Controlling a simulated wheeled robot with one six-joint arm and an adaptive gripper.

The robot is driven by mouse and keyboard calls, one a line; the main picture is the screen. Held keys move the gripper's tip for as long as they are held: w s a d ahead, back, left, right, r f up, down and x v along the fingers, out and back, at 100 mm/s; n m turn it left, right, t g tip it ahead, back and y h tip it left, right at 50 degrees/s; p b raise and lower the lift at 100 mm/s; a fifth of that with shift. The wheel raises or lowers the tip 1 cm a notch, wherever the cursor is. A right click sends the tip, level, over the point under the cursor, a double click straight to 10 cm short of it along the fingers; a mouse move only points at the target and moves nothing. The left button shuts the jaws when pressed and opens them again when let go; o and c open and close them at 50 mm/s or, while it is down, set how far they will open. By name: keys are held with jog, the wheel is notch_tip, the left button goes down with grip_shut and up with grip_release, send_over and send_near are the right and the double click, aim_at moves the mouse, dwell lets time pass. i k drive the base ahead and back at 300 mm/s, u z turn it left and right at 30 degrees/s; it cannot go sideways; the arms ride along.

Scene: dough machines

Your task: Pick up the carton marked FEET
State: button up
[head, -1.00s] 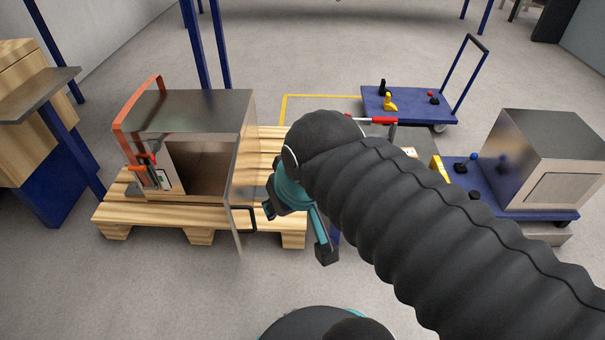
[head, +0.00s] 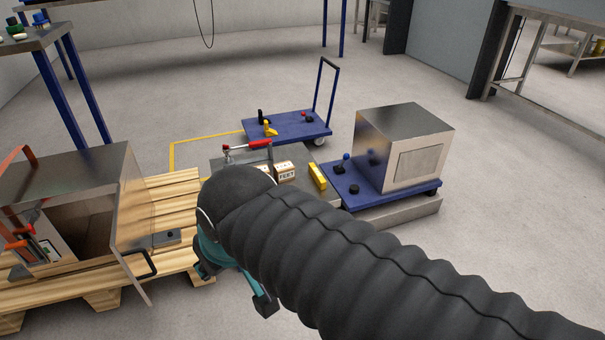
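A small tan carton marked FEET (head: 286,171) sits on a dark grey surface (head: 218,165) just beyond my arm, in the head view. Part of what lies beside it on the left is hidden behind my arm. My gripper (head: 232,290) hangs at the lower middle, on the near side of that surface and apart from the carton. Its teal and black parts show under the black ribbed sleeve. I cannot make out whether its fingers are open or shut.
A red-handled clamp (head: 247,147) and a yellow block (head: 318,176) flank the carton. A steel box (head: 418,160) stands on a blue platform at right. A blue cart (head: 287,127) stands behind. An open steel machine (head: 75,190) on a pallet (head: 165,200) is at left. Floor at right is clear.

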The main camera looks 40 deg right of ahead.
aim_at(282, 171)
jog(key=z, duration=0.15)
jog(key=i, duration=0.45)
jog(key=z, duration=0.8)
jog(key=k, duration=0.55)
jog(key=u, duration=1.35)
jog(key=i, duration=0.75)
jog(key=z, duration=0.65)
jog(key=i, duration=0.65)
jog(key=z, duration=0.7)
